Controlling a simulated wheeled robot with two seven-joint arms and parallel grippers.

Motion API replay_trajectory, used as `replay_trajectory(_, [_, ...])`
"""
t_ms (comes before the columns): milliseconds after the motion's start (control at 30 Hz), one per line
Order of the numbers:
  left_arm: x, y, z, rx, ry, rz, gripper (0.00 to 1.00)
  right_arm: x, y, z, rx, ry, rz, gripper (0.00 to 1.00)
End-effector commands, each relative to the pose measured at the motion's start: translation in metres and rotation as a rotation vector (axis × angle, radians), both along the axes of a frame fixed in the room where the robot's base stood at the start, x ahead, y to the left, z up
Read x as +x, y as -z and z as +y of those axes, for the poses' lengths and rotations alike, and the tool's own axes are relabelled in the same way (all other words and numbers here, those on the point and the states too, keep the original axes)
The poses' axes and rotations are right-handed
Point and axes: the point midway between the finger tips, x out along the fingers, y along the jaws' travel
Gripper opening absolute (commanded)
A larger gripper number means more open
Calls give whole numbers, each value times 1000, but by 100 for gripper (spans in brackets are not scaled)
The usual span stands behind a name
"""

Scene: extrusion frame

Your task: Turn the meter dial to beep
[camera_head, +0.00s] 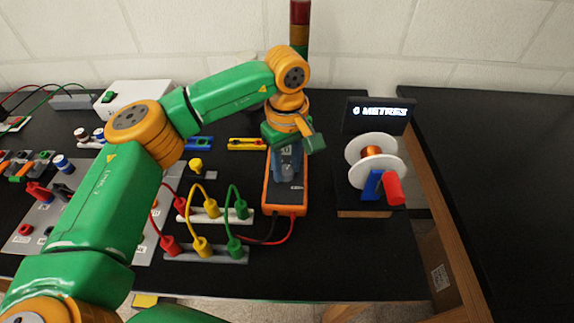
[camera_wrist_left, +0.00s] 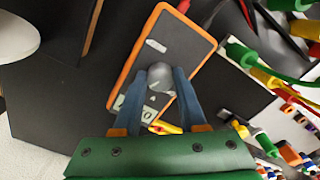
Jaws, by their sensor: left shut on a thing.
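The meter (camera_head: 285,200) is an orange-edged block with a dark face, lying on the black table. It also shows in the wrist view (camera_wrist_left: 203,36). My left gripper (camera_head: 289,165) comes down over the meter from above. In the wrist view my left gripper's (camera_wrist_left: 160,84) two blue-grey fingers are shut on the round grey dial (camera_wrist_left: 159,76), one on each side. The fingers hide part of the dial and the markings around it, so its setting cannot be read. In the head view the dial is hidden by the gripper. My right gripper is in neither view.
Strips with red, yellow and green plugs and cables (camera_head: 205,252) stand left of the meter. A white spool (camera_head: 364,147) and a display reading "0 METRES" (camera_head: 378,115) stand to its right. A stack light (camera_head: 299,28) rises behind. The table front right of the meter is clear.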

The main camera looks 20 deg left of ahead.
Motion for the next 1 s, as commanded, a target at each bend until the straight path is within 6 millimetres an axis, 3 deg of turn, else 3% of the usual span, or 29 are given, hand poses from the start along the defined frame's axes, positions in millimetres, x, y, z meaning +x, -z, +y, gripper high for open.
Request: replay_trajectory(1000, [-1, 0, 2, -1, 963, -1, 0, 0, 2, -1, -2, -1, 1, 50])
